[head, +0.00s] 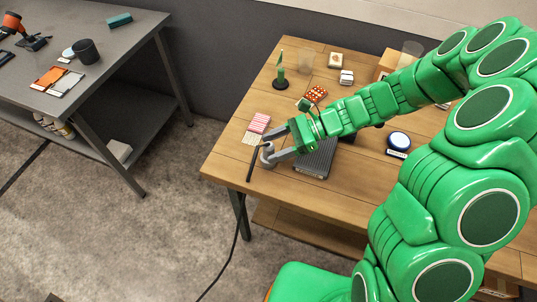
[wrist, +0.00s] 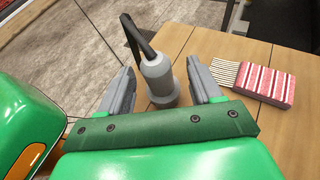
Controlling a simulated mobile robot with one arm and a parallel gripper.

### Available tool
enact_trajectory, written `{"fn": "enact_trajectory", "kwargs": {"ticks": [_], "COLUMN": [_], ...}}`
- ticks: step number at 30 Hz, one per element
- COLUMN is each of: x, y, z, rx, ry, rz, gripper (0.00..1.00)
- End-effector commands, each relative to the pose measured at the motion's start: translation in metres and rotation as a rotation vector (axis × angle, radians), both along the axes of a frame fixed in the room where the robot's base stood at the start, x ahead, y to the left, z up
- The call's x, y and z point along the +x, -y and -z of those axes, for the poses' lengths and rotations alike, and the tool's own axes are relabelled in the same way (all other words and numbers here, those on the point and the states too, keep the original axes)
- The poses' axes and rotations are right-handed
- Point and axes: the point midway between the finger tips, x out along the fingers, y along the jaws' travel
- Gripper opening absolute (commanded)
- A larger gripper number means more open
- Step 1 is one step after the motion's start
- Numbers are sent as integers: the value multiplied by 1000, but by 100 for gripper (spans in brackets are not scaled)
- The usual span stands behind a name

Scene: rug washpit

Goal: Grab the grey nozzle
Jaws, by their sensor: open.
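The grey nozzle (wrist: 157,80) stands on the wooden table (head: 226,170) near its left front edge, with a black hose rising from its top and hanging over the edge. It also shows in the head view (head: 267,153), small and partly hidden. My gripper (head: 269,155) is open, with one finger on each side of the nozzle. In the wrist view the nozzle sits between the fingers of my gripper (wrist: 160,84), with a gap on the right. Whether a finger touches it I cannot tell.
A red-and-white packet (wrist: 264,83) lies beside a striped pad (wrist: 223,73) near the right finger. A dark grey ribbed box (head: 314,158) lies under my arm. A green bottle-like item (head: 280,76) stands farther back. A grey workbench (head: 120,45) is across the floor at left.

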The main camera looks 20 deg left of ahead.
Motion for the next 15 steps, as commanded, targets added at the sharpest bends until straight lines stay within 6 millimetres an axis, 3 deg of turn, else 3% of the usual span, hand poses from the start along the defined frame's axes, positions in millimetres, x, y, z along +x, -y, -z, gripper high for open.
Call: {"fn": "enact_trajectory", "kwargs": {"ticks": [9,15], "x": [-22,-23], "y": [-28,-31], "z": [13,15], "rx": [1,0], "ry": [1,3], "rz": [-2,1], "gripper": [64,64]}}
